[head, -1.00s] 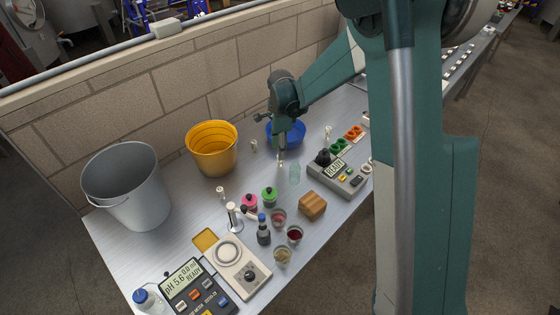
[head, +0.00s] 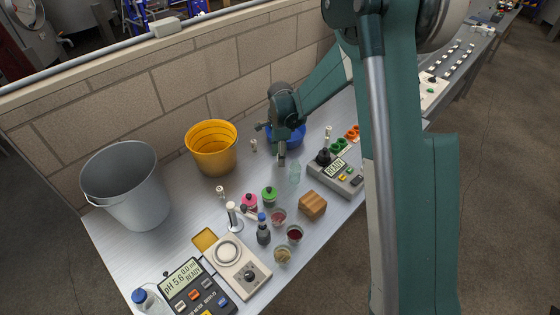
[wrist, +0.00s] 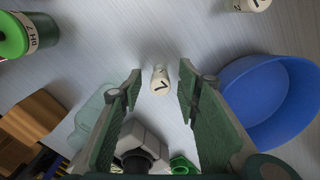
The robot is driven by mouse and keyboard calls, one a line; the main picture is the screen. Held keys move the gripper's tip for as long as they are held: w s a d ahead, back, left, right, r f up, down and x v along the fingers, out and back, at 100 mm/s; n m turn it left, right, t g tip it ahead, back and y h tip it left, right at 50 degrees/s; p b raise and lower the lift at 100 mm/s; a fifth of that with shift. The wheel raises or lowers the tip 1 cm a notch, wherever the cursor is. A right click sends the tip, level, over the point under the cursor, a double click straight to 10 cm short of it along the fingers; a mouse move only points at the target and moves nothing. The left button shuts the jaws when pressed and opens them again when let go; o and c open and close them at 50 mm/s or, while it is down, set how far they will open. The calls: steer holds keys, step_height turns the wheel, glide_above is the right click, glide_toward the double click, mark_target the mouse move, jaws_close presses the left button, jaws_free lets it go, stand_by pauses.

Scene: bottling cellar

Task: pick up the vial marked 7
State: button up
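The vial marked 7 (wrist: 160,81) is small and cream-white, with a dark 7 showing in the wrist view. It sits in the gap between my gripper's (wrist: 161,85) fingers, with space on both sides. My gripper is open and holds nothing. In the head view my gripper (head: 282,160) is low over the bench, in front of the blue bowl, and I cannot make out the vial there.
The blue bowl (wrist: 268,100) is close to the right finger, and a clear glass (wrist: 88,122) is close to the left one. A wooden block (head: 312,204), a green-topped jar (head: 269,195) and another pale vial (head: 254,146) stand nearby. A yellow bucket (head: 211,150) is farther left.

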steer(key=shift+f, duration=1.2)
steer(key=c, duration=1)
